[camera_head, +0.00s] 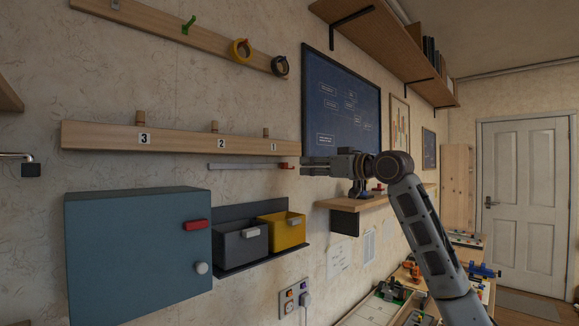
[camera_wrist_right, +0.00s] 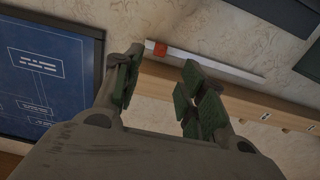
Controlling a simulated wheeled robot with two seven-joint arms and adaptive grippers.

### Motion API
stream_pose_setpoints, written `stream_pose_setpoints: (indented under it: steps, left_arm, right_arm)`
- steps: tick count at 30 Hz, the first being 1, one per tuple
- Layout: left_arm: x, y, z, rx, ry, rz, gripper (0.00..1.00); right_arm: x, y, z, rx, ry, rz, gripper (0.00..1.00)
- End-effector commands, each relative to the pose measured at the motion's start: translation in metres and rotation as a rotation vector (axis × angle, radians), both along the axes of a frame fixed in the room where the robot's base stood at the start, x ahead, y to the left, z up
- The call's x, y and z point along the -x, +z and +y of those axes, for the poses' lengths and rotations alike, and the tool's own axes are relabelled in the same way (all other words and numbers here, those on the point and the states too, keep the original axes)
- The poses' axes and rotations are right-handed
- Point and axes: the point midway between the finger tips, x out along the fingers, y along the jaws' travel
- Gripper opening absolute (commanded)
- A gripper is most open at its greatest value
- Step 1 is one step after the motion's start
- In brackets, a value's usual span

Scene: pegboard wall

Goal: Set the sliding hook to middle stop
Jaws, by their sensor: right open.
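The sliding hook (camera_head: 288,166) is small and red. It sits at the right end of a thin pale rail (camera_head: 240,166) on the wall in the head view. My right gripper (camera_head: 304,165) is just right of the hook, fingers pointing left. In the right wrist view the hook (camera_wrist_right: 155,47) shows between and beyond the open fingers (camera_wrist_right: 163,62), with the rail (camera_wrist_right: 215,65) running off to the right. The gripper looks apart from the hook, with nothing between its fingers. My left gripper is out of view.
A wooden board (camera_head: 185,140) with pegs numbered 3, 2, 1 runs just above the rail. Below are a grey-blue cabinet (camera_head: 140,250), a grey bin (camera_head: 240,246) and a yellow bin (camera_head: 281,232). A small wooden shelf (camera_head: 350,202) is below my right gripper.

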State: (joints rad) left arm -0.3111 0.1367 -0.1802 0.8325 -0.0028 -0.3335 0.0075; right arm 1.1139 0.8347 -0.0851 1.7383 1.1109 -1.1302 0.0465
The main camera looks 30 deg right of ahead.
Motion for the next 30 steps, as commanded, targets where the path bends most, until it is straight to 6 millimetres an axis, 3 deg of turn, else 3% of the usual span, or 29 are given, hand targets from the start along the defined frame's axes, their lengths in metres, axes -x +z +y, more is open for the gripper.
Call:
stream_pose_setpoints:
  steps: [18, 30]
  left_arm:
    - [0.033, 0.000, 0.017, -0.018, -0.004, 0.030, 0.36]
    - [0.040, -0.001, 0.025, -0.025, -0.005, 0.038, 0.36]
  right_arm:
    - [-0.076, 0.001, 0.027, -0.001, 0.000, 0.000, 0.41]
    - [-0.093, 0.000, 0.032, 0.001, -0.002, 0.001, 0.41]
